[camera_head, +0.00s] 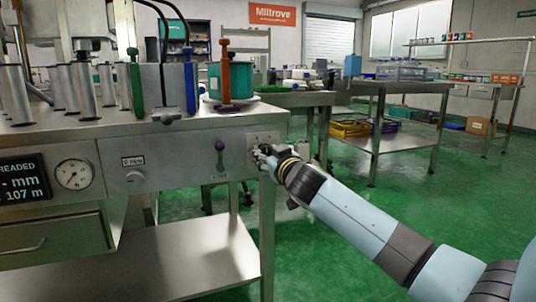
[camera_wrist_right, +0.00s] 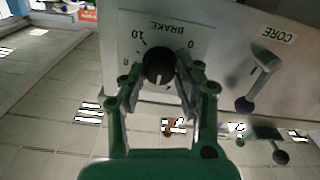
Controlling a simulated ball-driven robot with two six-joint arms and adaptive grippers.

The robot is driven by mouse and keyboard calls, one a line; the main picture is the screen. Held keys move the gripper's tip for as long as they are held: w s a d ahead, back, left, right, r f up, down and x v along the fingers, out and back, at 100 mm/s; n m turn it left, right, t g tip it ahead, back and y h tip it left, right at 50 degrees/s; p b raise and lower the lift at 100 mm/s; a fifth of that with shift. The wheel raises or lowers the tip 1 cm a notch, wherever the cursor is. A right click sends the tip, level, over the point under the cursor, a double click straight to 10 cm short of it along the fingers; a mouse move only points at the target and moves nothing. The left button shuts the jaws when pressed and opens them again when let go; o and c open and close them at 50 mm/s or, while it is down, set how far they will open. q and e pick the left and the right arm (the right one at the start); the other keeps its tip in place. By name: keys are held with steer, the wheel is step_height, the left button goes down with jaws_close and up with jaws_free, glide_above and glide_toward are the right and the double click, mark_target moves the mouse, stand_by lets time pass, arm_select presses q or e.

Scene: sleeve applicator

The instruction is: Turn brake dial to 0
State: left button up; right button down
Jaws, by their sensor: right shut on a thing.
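The brake dial (camera_wrist_right: 159,64) is a black round knob on a light plate marked BRAKE, with 10, 8 and 0 readable around it. In the right wrist view the plate is seen upside down. A pale mark on the knob points toward the picture's bottom, away from the 0 at upper right. My right gripper (camera_wrist_right: 161,73) is shut on the knob, one finger on each side, and the fingers hide part of the scale. In the head view the right gripper (camera_head: 263,152) is at the right end of the machine's front panel (camera_head: 195,172) and covers the dial. My left gripper is out of view.
The CORE lever (camera_wrist_right: 262,78) stands out from the panel beside the dial; it also shows in the head view (camera_head: 220,155). A small knob (camera_head: 134,177) and a round gauge (camera_head: 74,174) are farther left. Green floor (camera_head: 335,225) lies open to the right.

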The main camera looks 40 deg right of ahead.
steer(key=shift+n, duration=0.4)
steer(key=shift+n+p, duration=0.45)
steer(key=shift+n, duration=0.55)
steer(key=n, duration=0.3)
steer(key=shift+a+n+p, duration=0.1)
steer(key=shift+n+p, duration=0.2)
steer(key=shift+p, duration=0.1)
steer(key=n+p, duration=0.1)
steer(key=n, duration=0.2)
steer(key=shift+n, duration=0.4)
steer(key=n, duration=0.4)
steer(key=shift+f+p, duration=0.1)
steer(key=shift+p, duration=0.3)
steer(key=n+p, duration=0.1)
steer(key=n, duration=0.5)
steer(key=shift+f+n, duration=0.1)
steer(key=shift+n, duration=0.3)
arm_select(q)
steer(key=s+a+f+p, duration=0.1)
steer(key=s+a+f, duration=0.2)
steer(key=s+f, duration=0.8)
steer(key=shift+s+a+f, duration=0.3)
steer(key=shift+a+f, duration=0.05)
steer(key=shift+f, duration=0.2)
arm_select(e)
steer(key=shift+f+n, duration=0.2)
steer(key=shift+n, duration=2.9)
